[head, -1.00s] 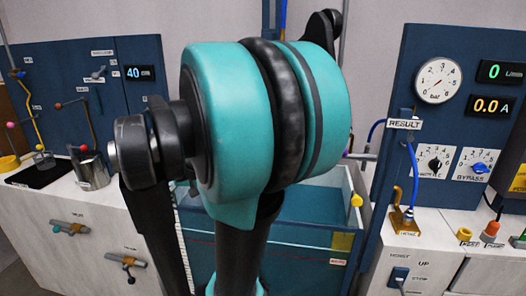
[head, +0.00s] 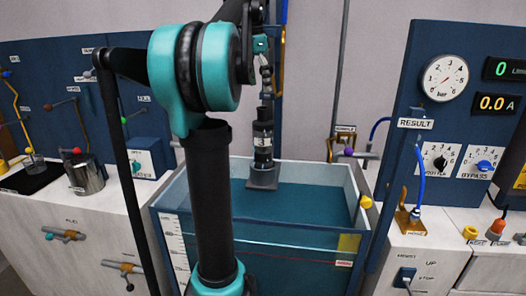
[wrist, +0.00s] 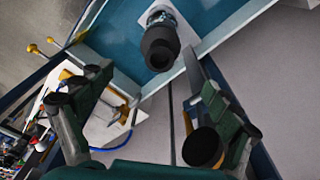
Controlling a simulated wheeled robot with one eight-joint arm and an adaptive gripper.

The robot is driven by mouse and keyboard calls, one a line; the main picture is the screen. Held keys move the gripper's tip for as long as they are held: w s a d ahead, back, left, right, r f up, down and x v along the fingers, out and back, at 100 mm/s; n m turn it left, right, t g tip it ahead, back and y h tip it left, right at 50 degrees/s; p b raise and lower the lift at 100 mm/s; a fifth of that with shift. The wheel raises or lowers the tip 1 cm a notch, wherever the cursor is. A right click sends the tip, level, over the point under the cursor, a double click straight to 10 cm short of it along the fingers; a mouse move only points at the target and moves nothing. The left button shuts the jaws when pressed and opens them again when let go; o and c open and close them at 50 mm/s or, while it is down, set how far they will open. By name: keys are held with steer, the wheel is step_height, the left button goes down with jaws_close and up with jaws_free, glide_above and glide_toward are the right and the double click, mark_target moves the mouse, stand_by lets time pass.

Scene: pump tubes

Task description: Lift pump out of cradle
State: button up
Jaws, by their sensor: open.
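The pump (head: 263,138) is a dark upright cylinder with a pale label marked 3, in the head view. Its lower end sits in a grey, square-edged cradle (head: 263,179) at the back of the water tank (head: 345,237). In the wrist view the pump's dark round end (wrist: 160,48) faces me, with a pale plate behind it. My gripper (wrist: 157,88) is open, its fingers wide apart with nothing between them. The pump is ahead of the fingers, near the top middle. In the head view my arm covers part of the tank, and I cannot make out the fingers clearly.
A blue panel with a pressure gauge (head: 444,77), readouts and knobs stands to the right of the tank. A bench with a metal pot (head: 84,173) is on the left. A purple-ended valve handle (head: 352,153) sticks out near the tank's back right corner.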

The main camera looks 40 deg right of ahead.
mark_target(262, 108)
steer(key=f, duration=0.6)
steer(key=d+f, duration=0.1)
steer(key=f, duration=0.3)
steer(key=shift+s, duration=0.15)
steer(key=shift+d+f, duration=0.15)
steer(key=shift+f, duration=2.65)
steer(key=shift+c, duration=0.5)
steer(key=c, duration=1.9)
steer(key=shift+o, duration=0.2)
steer(key=shift+r, duration=0.1)
